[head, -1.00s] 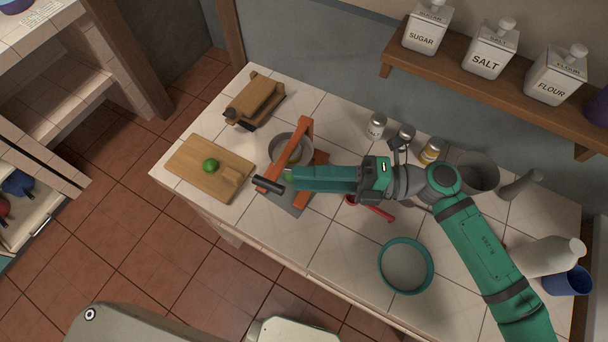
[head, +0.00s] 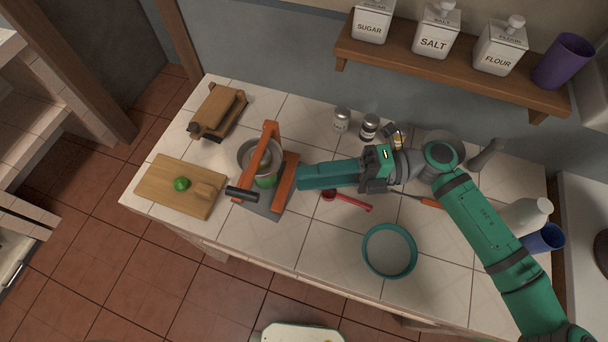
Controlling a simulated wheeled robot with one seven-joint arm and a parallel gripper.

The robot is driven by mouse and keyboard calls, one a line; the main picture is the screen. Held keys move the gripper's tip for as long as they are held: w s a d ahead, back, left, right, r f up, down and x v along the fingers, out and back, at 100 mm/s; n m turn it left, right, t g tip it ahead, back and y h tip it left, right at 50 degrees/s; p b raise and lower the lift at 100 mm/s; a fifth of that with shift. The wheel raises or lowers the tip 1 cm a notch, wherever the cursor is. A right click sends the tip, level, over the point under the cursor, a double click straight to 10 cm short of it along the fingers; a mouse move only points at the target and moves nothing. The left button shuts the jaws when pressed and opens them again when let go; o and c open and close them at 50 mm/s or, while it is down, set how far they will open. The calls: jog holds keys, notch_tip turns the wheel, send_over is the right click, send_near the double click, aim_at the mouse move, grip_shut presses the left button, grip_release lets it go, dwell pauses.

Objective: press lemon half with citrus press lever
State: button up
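The citrus press (head: 285,185) stands on the counter with an orange frame and a grey base. Its orange lever (head: 258,158) slants over a grey metal bowl (head: 246,150) and ends in a black handle (head: 242,194) at the front left. A green patch (head: 265,181) shows below the bowl; I cannot tell what it is. I cannot make out a lemon half in the press. My gripper (head: 300,178) points left just right of the press frame, apart from the black handle. Its fingers are seen side-on, so their opening is hidden.
A cutting board (head: 160,190) with a green lime (head: 181,184) lies left of the press. A wooden stand (head: 216,112) is behind. A red-handled tool (head: 348,200) and a teal-rimmed round dish (head: 390,272) lie to the right. Shakers (head: 342,119) stand at the back.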

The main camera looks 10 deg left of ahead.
jog(key=shift+v, duration=2.55)
jog(key=shift+r, duration=0.1)
jog(key=shift+w, duration=0.1)
